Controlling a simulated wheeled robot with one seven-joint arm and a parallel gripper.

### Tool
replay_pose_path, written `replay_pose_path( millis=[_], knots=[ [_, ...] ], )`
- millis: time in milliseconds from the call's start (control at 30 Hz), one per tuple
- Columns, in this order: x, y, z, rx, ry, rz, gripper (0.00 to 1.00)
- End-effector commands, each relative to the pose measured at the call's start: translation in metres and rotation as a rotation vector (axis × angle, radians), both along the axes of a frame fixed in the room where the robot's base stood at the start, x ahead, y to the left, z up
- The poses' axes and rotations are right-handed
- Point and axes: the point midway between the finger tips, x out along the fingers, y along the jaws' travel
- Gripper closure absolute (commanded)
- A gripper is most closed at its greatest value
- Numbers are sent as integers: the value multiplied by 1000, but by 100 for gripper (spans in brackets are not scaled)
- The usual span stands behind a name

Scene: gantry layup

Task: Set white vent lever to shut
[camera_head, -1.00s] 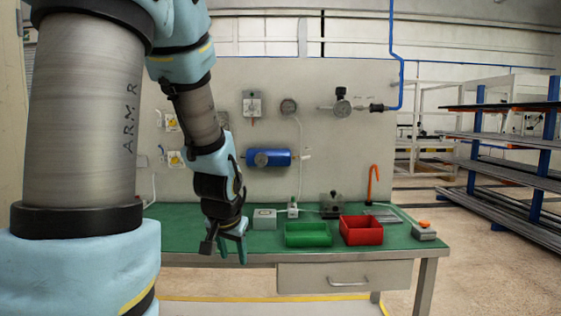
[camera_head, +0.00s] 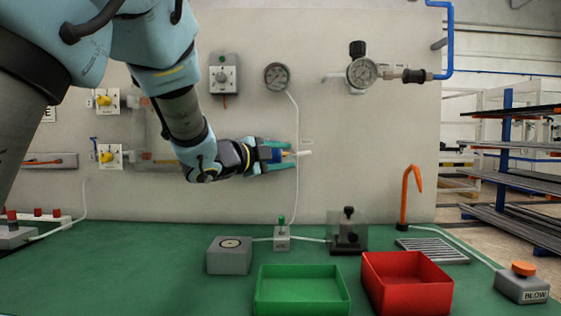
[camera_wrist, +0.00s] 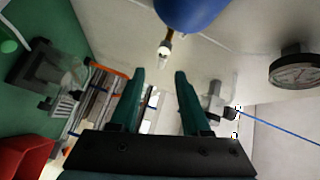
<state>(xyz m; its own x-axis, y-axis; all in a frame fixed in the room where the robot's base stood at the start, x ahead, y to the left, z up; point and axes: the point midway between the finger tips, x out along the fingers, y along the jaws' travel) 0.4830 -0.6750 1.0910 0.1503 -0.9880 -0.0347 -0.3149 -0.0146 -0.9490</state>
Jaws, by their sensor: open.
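The white vent lever (camera_head: 304,153) sticks out to the right from the end of a blue cylinder (camera_head: 276,155) on the grey wall panel. My gripper (camera_head: 291,156) is in front of the cylinder and hides most of it, its fingers pointing right. In the wrist view the blue cylinder (camera_wrist: 192,12) is at the top, with the white lever (camera_wrist: 163,53) and its brass-coloured fitting below it. The lever shows near the gap between the fingertips of my gripper (camera_wrist: 161,72). The jaws are open and empty; whether they touch the lever I cannot tell.
A round gauge (camera_head: 277,77) and its thin white tube are close above. A regulator (camera_head: 362,73) with blue pipe is at upper right. The green bench (camera_head: 130,270) below carries a green bin (camera_head: 302,290), a red bin (camera_head: 407,283) and an orange hook (camera_head: 409,195).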

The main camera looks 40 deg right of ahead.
Motion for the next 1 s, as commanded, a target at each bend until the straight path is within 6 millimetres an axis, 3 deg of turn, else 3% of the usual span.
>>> replay_pose_path(
  millis=[100, 267, 700, 1000],
  knots=[
    [-11, -9, 2, -5, -24, -36, 53],
    [-10, -25, 2, -3, -27, -38, 53],
    [0, -97, 1, -4, -25, -34, 53],
    [2, -113, 0, -6, -21, -32, 53]
  ],
)
